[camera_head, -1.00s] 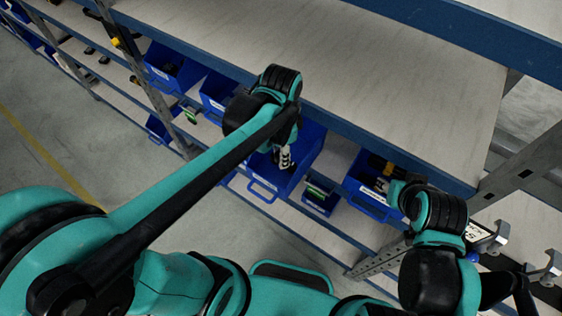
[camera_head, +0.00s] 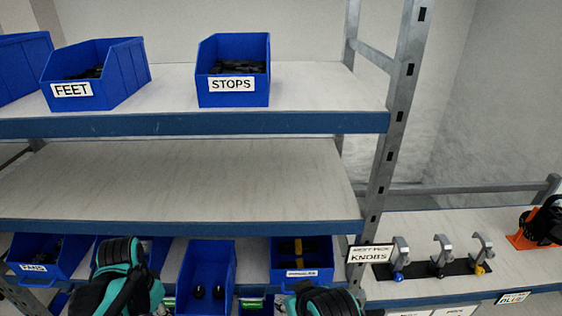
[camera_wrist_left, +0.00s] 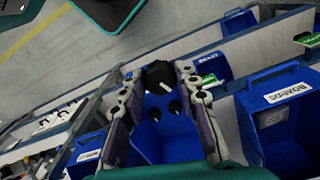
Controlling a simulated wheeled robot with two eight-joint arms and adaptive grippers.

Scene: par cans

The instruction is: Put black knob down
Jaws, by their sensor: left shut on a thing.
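My left gripper (camera_wrist_left: 158,78) is shut on a black knob (camera_wrist_left: 160,73) with a white line on its top, in the left wrist view. It holds the knob over a blue bin (camera_wrist_left: 178,135) with two dark knobs in it; the gap to the bin cannot be told. In the head view, a blue bin (camera_head: 207,256) in the lower row holds two black knobs (camera_head: 208,292). My left arm is at the lower left there, its fingers hidden. My right arm shows at the bottom edge, but its gripper is out of view.
A stand with several grey hooks bears a KNOBS sign (camera_head: 370,253), with blue, black and yellow knobs under the hooks, at the right. Blue bins FEET (camera_head: 118,80) and STOPS (camera_head: 232,98) stand on the upper shelf. The middle shelf (camera_head: 180,185) is bare.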

